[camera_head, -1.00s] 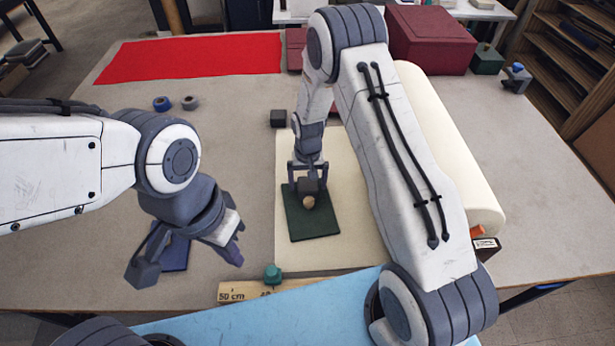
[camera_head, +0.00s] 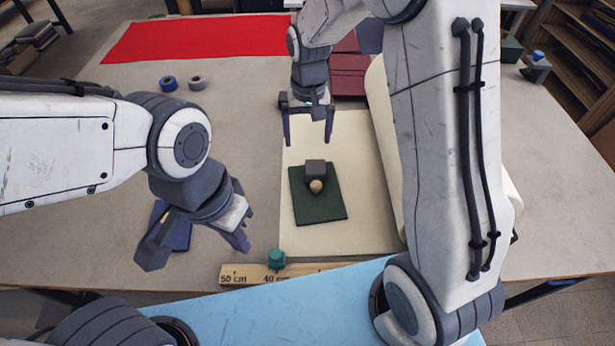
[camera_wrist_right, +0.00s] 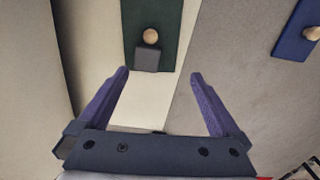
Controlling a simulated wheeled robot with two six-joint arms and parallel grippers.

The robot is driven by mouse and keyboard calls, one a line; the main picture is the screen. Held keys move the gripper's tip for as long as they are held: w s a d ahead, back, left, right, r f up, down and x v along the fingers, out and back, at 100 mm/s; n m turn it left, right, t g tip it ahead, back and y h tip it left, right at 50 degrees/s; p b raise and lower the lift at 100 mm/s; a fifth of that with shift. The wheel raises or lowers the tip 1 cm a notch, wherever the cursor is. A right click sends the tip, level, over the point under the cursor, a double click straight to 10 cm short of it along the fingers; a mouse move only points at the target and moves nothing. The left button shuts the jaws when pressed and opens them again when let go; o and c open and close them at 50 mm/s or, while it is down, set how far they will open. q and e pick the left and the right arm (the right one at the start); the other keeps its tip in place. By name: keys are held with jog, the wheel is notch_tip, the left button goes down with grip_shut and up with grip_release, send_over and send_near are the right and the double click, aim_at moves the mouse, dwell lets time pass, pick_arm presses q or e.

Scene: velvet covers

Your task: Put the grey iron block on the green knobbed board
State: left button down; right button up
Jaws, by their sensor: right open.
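The grey iron block (camera_head: 315,166) rests on the green knobbed board (camera_head: 322,208), close to its far edge and just behind the round wooden knob (camera_head: 316,186). In the right wrist view the block (camera_wrist_right: 148,59) also lies on the green board (camera_wrist_right: 133,25), beside the knob. My right gripper (camera_head: 308,142) is open and empty, above and beyond the block and apart from it; its spread purple fingers show in the right wrist view (camera_wrist_right: 160,73). My left gripper (camera_head: 197,246) is open and empty at the left, over a blue board (camera_head: 181,237) that it partly hides.
The green board lies on a cream sheet (camera_head: 372,225) beside a large cream roll (camera_head: 377,95). A ruler (camera_head: 238,275) with a green knobbed piece (camera_head: 276,258) lies at the front edge. Blue (camera_head: 168,83) and grey (camera_head: 196,83) rings and a red cloth (camera_head: 200,40) lie further back.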

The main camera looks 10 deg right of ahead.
jog(key=s+a+r+n, duration=0.3)
jog(key=s+a+r, duration=0.25)
jog(key=s, duration=0.45)
jog(key=s+a+r+n, duration=0.1)
jog(key=s+n, duration=0.4)
jog(key=s, duration=1.1)
jog(key=shift+s+a+r+n+y, duration=0.2)
jog(key=shift+a+r+n+y, duration=0.1)
jog(key=shift+r+y, duration=0.15)
notch_tip(320, 180, down, 5)
jog(key=b, duration=0.5)
jog(key=shift+f, duration=0.15)
